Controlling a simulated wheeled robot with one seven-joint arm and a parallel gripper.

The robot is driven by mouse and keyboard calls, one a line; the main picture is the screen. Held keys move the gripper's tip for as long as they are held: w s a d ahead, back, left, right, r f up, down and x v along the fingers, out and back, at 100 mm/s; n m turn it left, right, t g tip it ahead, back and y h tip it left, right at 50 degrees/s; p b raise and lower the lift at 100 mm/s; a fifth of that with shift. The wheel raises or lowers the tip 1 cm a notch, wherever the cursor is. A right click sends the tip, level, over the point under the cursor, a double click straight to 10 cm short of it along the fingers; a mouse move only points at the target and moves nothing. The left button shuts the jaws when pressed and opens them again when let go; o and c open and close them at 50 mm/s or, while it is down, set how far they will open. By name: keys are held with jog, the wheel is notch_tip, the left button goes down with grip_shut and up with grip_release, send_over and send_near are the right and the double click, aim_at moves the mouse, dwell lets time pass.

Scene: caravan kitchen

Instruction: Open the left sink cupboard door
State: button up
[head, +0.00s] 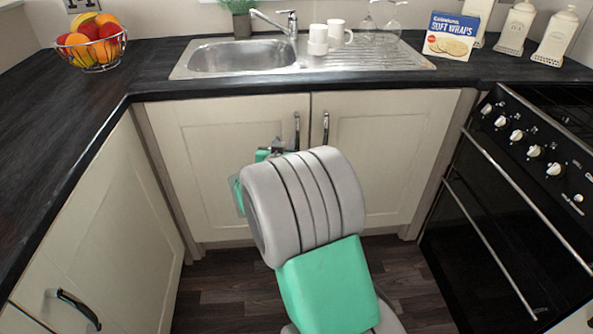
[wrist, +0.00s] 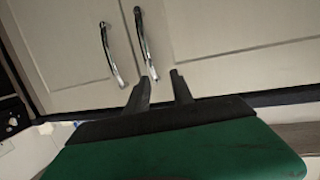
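The left sink cupboard door (head: 215,165) is cream and shut, under the sink. Its curved chrome handle (head: 297,127) stands upright near the door's right edge. My gripper (head: 284,147) is in front of this door at the handle's lower end, partly hidden by my arm. The wrist view looks turned over, so this handle (wrist: 146,45) is the right-hand one there. In it, my gripper (wrist: 164,80) has its two dark fingers apart, with the handle's near end between or just beyond the tips. I cannot tell whether they touch.
The right sink door (head: 385,150) is shut, its own handle (head: 326,128) close beside. A black oven (head: 510,220) stands at the right, and a cream cupboard (head: 100,240) with a dark handle at the left. Dark floor shows between them.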

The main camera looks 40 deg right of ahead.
jog(key=t+h+b, duration=0.1)
jog(key=h+b, duration=0.1)
jog(key=b, duration=0.1)
send_near(297, 136)
jog(key=x, duration=0.9)
jog(key=shift+r, duration=0.1)
grip_shut()
dwell(0.7)
